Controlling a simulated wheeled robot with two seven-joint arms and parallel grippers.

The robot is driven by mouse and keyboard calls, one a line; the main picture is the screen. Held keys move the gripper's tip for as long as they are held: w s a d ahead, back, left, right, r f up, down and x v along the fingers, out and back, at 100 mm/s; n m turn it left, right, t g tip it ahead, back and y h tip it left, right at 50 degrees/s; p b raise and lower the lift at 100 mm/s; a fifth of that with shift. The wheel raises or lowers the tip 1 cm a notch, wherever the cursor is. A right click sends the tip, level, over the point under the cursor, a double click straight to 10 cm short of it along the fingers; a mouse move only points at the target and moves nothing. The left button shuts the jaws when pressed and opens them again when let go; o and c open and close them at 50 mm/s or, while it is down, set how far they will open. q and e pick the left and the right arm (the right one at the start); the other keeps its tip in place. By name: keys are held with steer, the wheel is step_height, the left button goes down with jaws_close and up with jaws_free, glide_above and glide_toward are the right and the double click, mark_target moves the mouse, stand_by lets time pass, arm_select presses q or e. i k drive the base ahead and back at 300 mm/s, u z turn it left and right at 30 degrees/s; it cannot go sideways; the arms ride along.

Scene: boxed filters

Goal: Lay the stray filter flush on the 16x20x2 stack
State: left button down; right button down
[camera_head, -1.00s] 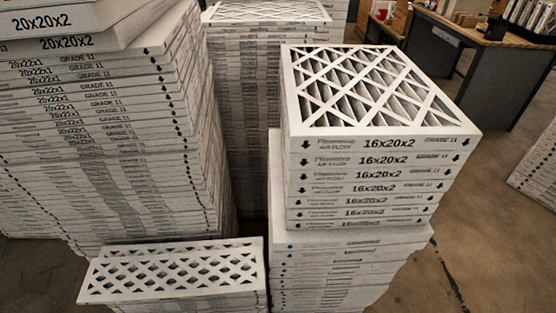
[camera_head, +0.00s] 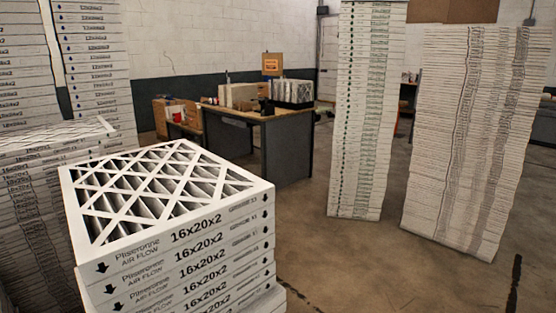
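The 16x20x2 stack (camera_head: 190,262) stands at the lower left, close to me. Its top filter (camera_head: 160,190) has a white lattice face over dark pleats, and its front edges read 16x20x2 with black arrows. The edges of the upper filters look roughly lined up. The stack's lower part is cut off by the frame. I cannot pick out a separate stray filter in this view. Neither of my grippers shows.
A shorter filter stack (camera_head: 45,160) stands left of the 16x20x2 stack, with taller stacks (camera_head: 95,60) behind. A desk (camera_head: 262,135) stands further back. Two tall stacks, one narrow (camera_head: 365,110) and one wide (camera_head: 475,140), stand at the right. Open floor (camera_head: 350,265) lies in front of them.

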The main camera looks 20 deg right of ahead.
mark_target(124, 210)
steer(key=z, duration=2)
steer(key=i, duration=1.75)
steer(key=u, duration=3.4)
steer(key=i, duration=0.5)
